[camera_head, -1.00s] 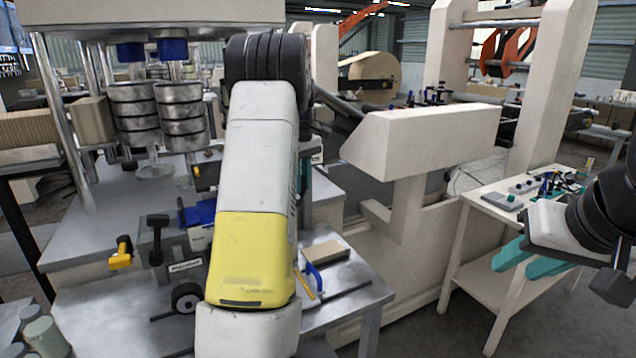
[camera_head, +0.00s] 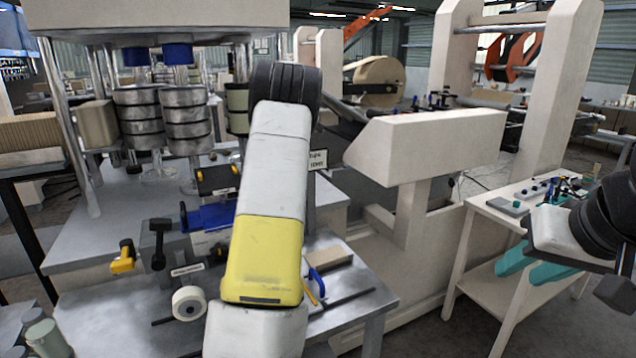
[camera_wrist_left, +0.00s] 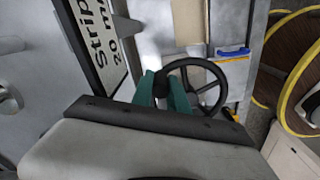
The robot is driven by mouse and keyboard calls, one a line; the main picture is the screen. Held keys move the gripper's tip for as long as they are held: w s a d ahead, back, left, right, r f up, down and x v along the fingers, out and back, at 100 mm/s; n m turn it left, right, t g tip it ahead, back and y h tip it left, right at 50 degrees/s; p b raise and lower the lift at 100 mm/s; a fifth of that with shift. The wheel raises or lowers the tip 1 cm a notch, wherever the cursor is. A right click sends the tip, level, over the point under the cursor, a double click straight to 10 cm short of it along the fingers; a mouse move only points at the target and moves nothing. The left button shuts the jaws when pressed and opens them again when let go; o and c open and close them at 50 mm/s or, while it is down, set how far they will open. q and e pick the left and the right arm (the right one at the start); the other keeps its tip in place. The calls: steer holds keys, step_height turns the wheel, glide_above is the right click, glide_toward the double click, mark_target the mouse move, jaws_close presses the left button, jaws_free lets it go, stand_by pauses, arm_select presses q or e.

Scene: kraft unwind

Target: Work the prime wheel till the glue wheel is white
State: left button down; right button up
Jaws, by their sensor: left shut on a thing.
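The prime wheel (camera_wrist_left: 212,84), a black spoked handwheel, shows in the left wrist view. My left gripper (camera_wrist_left: 163,90) has its teal fingers shut on the wheel's dark knob at the left of the rim. In the head view my left arm hides this gripper and the prime wheel. The small wheel low on the machine, which I take as the glue wheel (camera_head: 190,303), has a white face and rim. My right gripper (camera_head: 532,262) hangs at the right, its teal fingers apart and empty.
A side table (camera_head: 493,204) with small tools stands at the right, close to my right gripper. A label plate (camera_wrist_left: 100,45) is beside the left gripper.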

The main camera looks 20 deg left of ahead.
arm_select(q)
steer(key=shift+a+n, duration=0.55)
steer(key=shift+n, duration=0.45)
steer(key=c, duration=1.3)
jaws_free()
step_height(320, 180, up, 8)
steer(key=shift+f, duration=0.1)
